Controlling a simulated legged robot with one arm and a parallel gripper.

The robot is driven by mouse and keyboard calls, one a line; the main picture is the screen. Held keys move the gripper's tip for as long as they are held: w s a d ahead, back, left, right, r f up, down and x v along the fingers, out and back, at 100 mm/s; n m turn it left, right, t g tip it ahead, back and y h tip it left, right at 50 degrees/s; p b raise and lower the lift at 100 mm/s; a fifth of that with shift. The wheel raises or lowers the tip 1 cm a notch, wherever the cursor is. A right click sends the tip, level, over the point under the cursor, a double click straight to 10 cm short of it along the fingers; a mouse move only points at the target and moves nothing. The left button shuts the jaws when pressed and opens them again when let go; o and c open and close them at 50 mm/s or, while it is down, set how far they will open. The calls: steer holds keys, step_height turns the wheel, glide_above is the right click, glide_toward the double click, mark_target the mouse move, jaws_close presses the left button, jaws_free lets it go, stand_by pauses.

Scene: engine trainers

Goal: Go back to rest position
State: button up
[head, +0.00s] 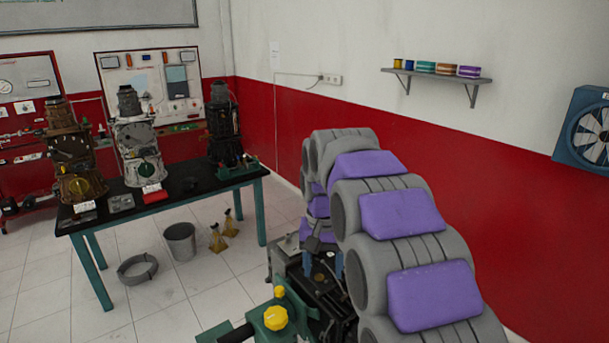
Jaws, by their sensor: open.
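My arm, grey with purple pads, rises from the lower right, arches over and comes down near the middle of the head view. My gripper (322,264) is at its lower end, pointing down, small and partly hidden by the arm. Its two bluish fingers stand apart with nothing visible between them. It is just above or in front of a dark machine (335,300) with green parts and a yellow knob (276,318). I cannot tell whether the fingers touch the machine.
A black-topped table (180,195) with green legs bears several engine units at the left. A bucket (180,241), a grey ring (137,268) and yellow stands (218,239) are on the tiled floor. A wall shelf (437,75) and a blue fan (585,130) are at the right.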

steer(key=s+d+f+b, duration=0.2)
steer(key=s+f, duration=0.3)
steer(key=s, duration=0.7)
steer(key=s+d+f+n+b, duration=0.1)
steer(key=s+d+f, duration=0.3)
steer(key=s, duration=0.8)
steer(key=s+d+f+g+b, duration=0.1)
steer(key=s+d+f+b, duration=0.2)
steer(key=s, duration=0.9)
step_height(320, 180, down, 3)
steer(key=shift+s+f+b, duration=0.1)
steer(key=shift+s+b, duration=0.2)
steer(key=shift+b, duration=0.3)
steer(key=shift+w, duration=0.1)
